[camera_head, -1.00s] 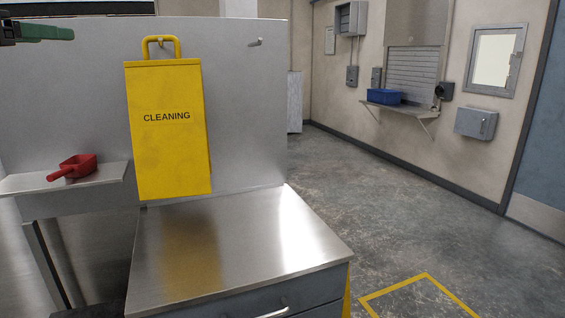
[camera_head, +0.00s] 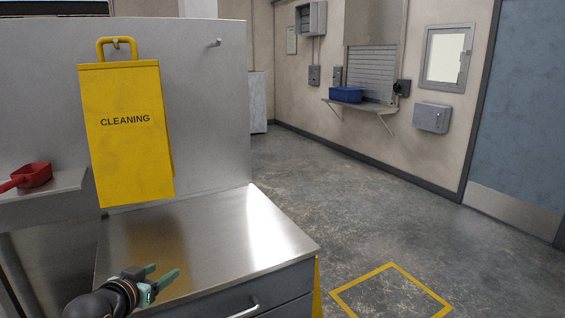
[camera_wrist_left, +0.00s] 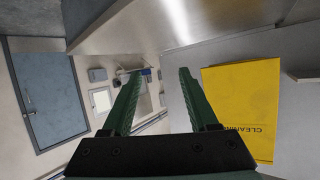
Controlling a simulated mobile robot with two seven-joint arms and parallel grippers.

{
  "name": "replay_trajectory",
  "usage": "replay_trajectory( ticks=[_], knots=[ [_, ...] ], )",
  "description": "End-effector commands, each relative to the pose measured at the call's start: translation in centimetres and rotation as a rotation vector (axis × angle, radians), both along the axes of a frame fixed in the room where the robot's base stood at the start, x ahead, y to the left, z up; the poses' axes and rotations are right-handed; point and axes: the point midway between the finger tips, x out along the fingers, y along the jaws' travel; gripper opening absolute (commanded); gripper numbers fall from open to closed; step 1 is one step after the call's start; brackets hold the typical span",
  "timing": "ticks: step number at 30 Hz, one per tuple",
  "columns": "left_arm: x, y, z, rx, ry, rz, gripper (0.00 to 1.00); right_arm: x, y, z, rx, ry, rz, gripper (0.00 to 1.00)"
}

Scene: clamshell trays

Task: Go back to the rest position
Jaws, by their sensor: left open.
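My left gripper (camera_head: 166,275) is at the lower left of the head view, in front of the steel counter (camera_head: 225,235). Its green fingers are apart and nothing is between them. In the left wrist view the open fingers (camera_wrist_left: 154,88) frame the room beyond. A yellow folded sign marked CLEANING (camera_head: 125,135) hangs by its handle from a hook on the steel panel. It also shows, turned over, in the left wrist view (camera_wrist_left: 240,95). My right gripper is not in view.
A red scoop (camera_head: 35,174) lies on a small steel shelf (camera_head: 70,182) at the left. A blue bin (camera_head: 345,94) sits on a wall shelf at the back. The grey floor (camera_head: 330,190) right of the counter is clear, with a yellow marked outline (camera_head: 390,266).

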Motion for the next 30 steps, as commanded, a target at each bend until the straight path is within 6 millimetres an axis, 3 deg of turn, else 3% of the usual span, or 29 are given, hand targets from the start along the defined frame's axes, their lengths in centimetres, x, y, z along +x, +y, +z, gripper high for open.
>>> replay_trajectory(
  ticks=[1,6,12,15,21,25,30],
  knots=[
    [-1.5,-1.0,-3.7,-0.008,0.038,-0.012,0.60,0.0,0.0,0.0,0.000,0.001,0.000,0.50],
    [-7.1,-3.8,-13.2,-0.025,0.121,-0.039,0.60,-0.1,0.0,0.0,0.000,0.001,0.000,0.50],
    [-16.2,-6.9,-22.2,-0.049,0.218,-0.057,0.60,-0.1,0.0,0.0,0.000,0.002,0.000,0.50],
    [-21.1,-8.2,-25.4,-0.060,0.262,-0.060,0.60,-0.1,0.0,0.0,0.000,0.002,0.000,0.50],
    [-28.5,-9.9,-28.8,-0.072,0.323,-0.060,0.60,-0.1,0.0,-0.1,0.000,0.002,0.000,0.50],
    [-30.6,-10.4,-29.5,-0.073,0.338,-0.059,0.60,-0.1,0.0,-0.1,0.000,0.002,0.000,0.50],
    [-31.0,-10.5,-29.6,-0.073,0.339,-0.059,0.60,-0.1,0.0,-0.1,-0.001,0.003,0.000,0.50]
  ],
)
